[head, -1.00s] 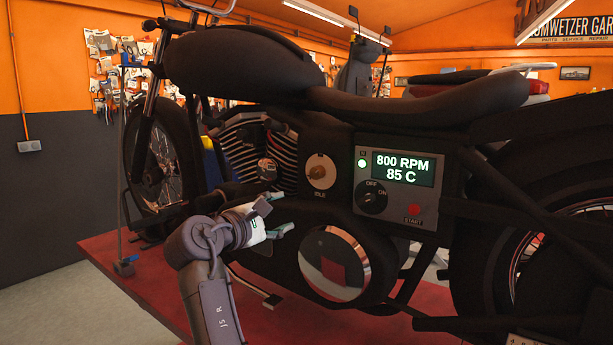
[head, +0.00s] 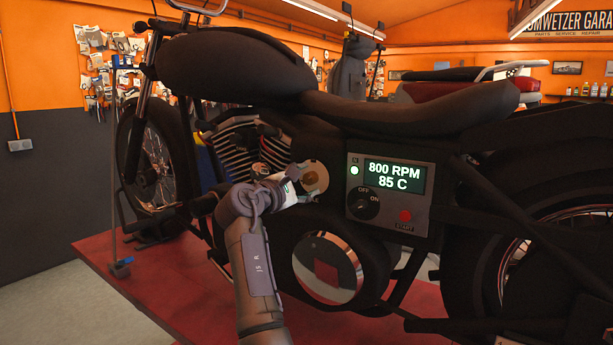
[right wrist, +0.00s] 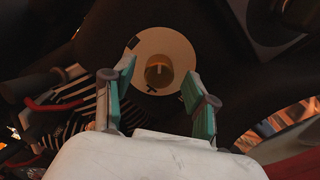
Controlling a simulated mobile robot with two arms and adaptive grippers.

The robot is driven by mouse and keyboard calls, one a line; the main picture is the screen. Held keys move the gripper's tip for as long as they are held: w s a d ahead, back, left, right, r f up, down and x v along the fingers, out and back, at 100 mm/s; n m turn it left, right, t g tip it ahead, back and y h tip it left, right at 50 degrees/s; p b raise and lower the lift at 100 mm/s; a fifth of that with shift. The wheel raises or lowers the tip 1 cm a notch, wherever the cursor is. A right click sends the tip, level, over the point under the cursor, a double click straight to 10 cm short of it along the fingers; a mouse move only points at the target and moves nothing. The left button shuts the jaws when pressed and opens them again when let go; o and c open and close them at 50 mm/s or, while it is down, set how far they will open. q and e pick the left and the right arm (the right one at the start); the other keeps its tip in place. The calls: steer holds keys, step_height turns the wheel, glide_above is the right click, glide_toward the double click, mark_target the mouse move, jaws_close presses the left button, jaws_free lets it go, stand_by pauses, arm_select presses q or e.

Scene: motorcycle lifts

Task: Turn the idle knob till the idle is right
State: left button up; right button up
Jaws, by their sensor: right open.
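The idle knob (right wrist: 158,74) is a small brass knob with a pale pointer line, at the centre of a cream round dial (right wrist: 180,50) on the motorcycle's side. In the head view the dial (head: 317,176) shows just beyond my right gripper (head: 298,188), which partly covers it. In the right wrist view my right gripper (right wrist: 154,92) is open, its two teal fingers on either side of the knob and apart from it. The display (head: 394,175) reads 800 RPM and 85 C. My left gripper is not in view.
The panel's OFF/ON switch (head: 363,205) and red START button (head: 405,215) are right of the dial. Ribbed engine fins (head: 235,152) are left of it. A round polished cover (head: 328,268) is below. The motorcycle stands on a red lift (head: 150,285).

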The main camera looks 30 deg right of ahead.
steer(key=shift+w+d, duration=0.15)
steer(key=shift+d, duration=0.25)
jaws_close()
steer(key=m, duration=0.3)
steer(key=shift+f+b, duration=0.1)
steer(key=shift+b, duration=0.3)
steer(key=m+b, duration=0.1)
steer(key=m, duration=0.2)
steer(key=shift+f+m, duration=0.1)
steer(key=shift+m, duration=0.3)
steer(key=m+b, duration=0.2)
steer(key=m, duration=0.4)
steer(key=shift+b, duration=0.4)
